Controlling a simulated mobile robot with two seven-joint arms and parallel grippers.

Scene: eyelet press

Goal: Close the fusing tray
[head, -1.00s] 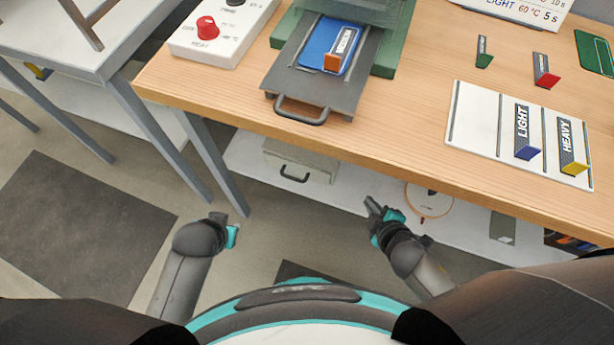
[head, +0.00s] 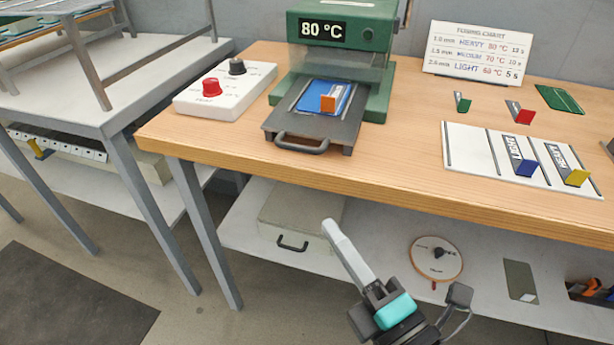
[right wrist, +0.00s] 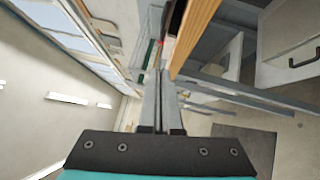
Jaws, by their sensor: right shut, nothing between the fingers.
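The fusing tray (head: 284,127) is a dark grey plate pulled out toward me from the green press (head: 379,101), with a handle (head: 301,145) on its front near the table's front edge. The press display reads 80 °C. My right gripper (head: 332,228) is raised in front of the lower shelf, below and apart from the handle. Its fingers are shut and empty; they also show closed together in the right wrist view (right wrist: 158,85). My left gripper is out of the head view.
A white control box (head: 225,92) with a red and a dark knob stands left of the press. A white board (head: 480,160) with LIGHT and HEAVY tags lies right. A fusing chart (head: 476,52) stands behind. The floor before the table is open.

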